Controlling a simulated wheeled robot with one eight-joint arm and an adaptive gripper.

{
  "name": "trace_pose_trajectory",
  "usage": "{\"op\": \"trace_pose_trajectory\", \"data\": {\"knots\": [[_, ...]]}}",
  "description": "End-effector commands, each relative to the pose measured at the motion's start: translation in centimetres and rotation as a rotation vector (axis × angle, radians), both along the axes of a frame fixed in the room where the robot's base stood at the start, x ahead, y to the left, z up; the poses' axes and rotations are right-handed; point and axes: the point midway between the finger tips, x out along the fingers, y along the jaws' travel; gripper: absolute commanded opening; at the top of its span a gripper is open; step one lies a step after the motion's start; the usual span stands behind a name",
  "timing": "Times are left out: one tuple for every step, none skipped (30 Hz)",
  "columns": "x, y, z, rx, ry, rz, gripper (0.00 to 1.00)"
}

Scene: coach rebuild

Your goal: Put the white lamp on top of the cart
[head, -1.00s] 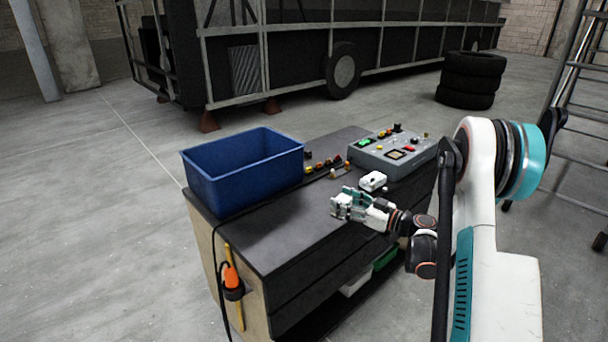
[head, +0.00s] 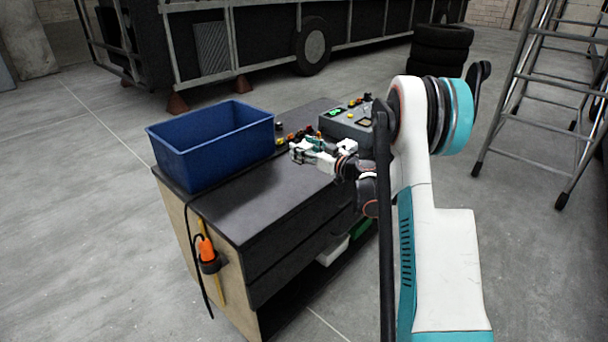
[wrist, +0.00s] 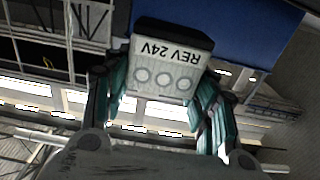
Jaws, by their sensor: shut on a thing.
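A white block-shaped lamp (wrist: 165,72) marked "REV 24V", with three round marks and a dark edge, fills the upper middle of the wrist view. My gripper (wrist: 160,95) is shut on it, with a teal finger on each side. In the head view my gripper (head: 308,154) is over the far right part of the dark cart top (head: 240,205). It is right of the blue bin and in front of the control box. The lamp is hard to make out there among the white and teal fingers. I cannot tell whether it touches the top.
A blue bin (head: 215,150) stands on the cart's back left. A grey control box (head: 338,124) and several small coloured parts (head: 296,134) lie along the far side. A ladder (head: 535,100) stands at right, stacked tyres (head: 440,48) behind. The cart's front top is clear.

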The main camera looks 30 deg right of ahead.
Motion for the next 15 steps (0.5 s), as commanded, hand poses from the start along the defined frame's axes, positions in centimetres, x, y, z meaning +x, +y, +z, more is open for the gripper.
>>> {"op": "trace_pose_trajectory", "data": {"knots": [[0.0,0.0,-1.6,0.0,0.0,0.0,0.26],[0.0,0.0,-2.2,0.0,0.0,0.0,0.26],[0.0,0.0,-2.8,0.0,0.0,0.0,0.26],[0.0,0.0,-3.3,0.0,0.0,0.0,0.26],[0.0,0.0,-3.6,0.0,0.0,0.0,0.26],[0.0,0.0,-4.0,0.0,0.0,0.0,0.26],[0.0,0.0,-4.2,0.0,0.0,0.0,0.26],[0.0,0.0,-4.3,0.0,0.0,0.0,0.26],[0.0,0.0,-4.5,0.0,0.0,0.0,0.26],[0.0,0.0,-4.6,0.0,0.0,0.0,0.26],[0.0,0.0,-4.7,0.0,0.0,0.0,0.26],[0.0,0.0,-5.0,0.0,0.0,0.0,0.26],[0.0,0.0,-5.3,0.0,0.0,0.0,0.26],[0.0,0.0,-5.6,0.0,0.0,0.0,0.26],[0.0,0.0,-6.2,0.0,0.0,0.0,0.26]]}}
